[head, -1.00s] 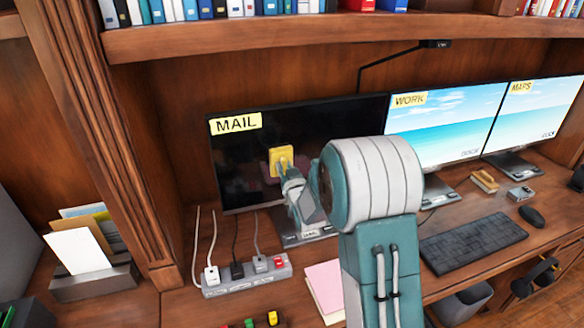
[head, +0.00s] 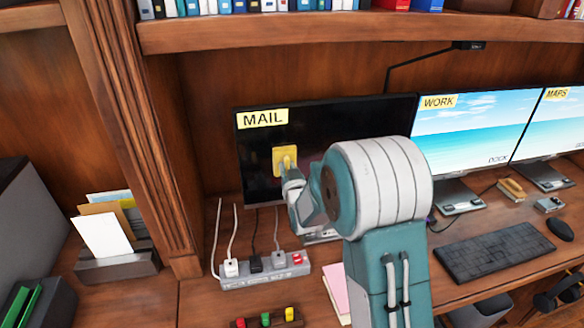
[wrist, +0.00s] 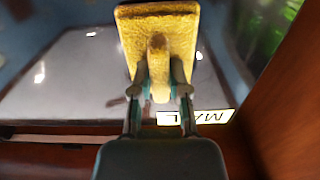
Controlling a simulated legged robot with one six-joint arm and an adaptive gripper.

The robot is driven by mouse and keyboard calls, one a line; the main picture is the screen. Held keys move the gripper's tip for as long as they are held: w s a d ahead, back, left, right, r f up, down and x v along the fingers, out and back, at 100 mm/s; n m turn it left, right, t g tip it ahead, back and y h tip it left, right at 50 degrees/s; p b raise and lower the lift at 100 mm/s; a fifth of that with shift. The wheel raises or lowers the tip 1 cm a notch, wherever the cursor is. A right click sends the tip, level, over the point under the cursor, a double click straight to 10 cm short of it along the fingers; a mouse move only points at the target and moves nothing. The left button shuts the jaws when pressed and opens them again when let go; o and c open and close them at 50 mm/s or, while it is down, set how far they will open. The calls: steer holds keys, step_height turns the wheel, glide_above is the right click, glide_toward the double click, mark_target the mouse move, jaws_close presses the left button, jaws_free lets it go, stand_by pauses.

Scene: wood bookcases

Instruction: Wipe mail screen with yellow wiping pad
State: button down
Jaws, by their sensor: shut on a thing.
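The mail screen (head: 350,115) is a dark monitor with a yellow MAIL label (head: 262,118) at its upper left. The yellow wiping pad (head: 280,156) is in front of the screen's left part, just below the label; I cannot tell whether it touches the glass. A faint pinkish patch shows on the screen right of the pad, partly behind my arm. My gripper (wrist: 158,85) is shut on the pad's handle in the wrist view, where the pad (wrist: 185,35) is at top centre. The label (wrist: 197,117) appears upside down there. My arm hides the screen's lower right.
A power strip (head: 265,271) with several plugs and cords lies below the screen. A letter holder (head: 118,265) stands at left. The WORK screen (head: 470,125), keyboard (head: 495,248) and mouse (head: 560,230) are at right. A shelf (head: 300,32) runs above.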

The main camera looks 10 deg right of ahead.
steer(key=s, duration=0.6)
stand_by(0.5)
steer(key=shift+s+d, duration=0.1)
steer(key=s, duration=0.2)
steer(key=shift+s, duration=0.4)
steer(key=shift+s, duration=0.1)
stand_by(0.3)
